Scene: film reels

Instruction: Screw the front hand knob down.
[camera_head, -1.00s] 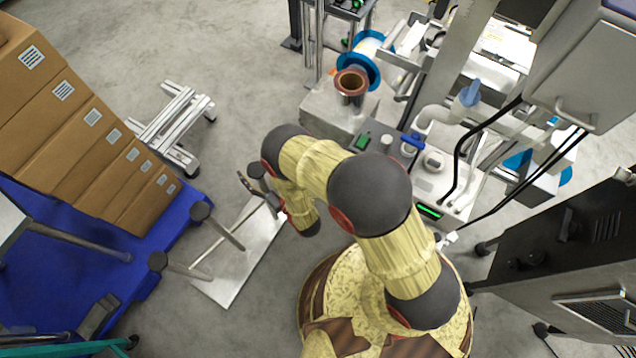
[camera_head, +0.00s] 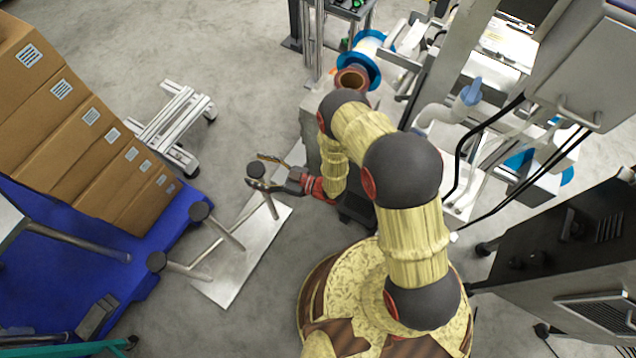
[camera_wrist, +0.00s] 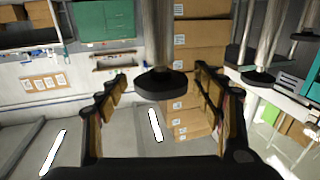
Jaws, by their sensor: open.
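Three metal posts with dark round knobs on their ends stand by a flat metal plate (camera_head: 232,275) on the floor. The knobs are an upper right knob (camera_head: 256,170), a middle knob (camera_head: 200,210) and a lower left knob (camera_head: 157,262). I cannot tell for sure which is the front one. My gripper (camera_head: 261,172) is open, with its fingers around the upper right knob. In the wrist view a dark knob (camera_wrist: 165,84) on its rod lies between my open fingers (camera_wrist: 160,92), with gaps on both sides. Other knobs (camera_wrist: 258,77) show at the right.
Stacked cardboard boxes (camera_head: 85,130) on a blue base (camera_head: 120,265) stand left. A metal frame (camera_head: 172,125) lies on the floor behind. A machine with a blue-rimmed reel (camera_head: 362,65) is at the upper right. Floor between is clear.

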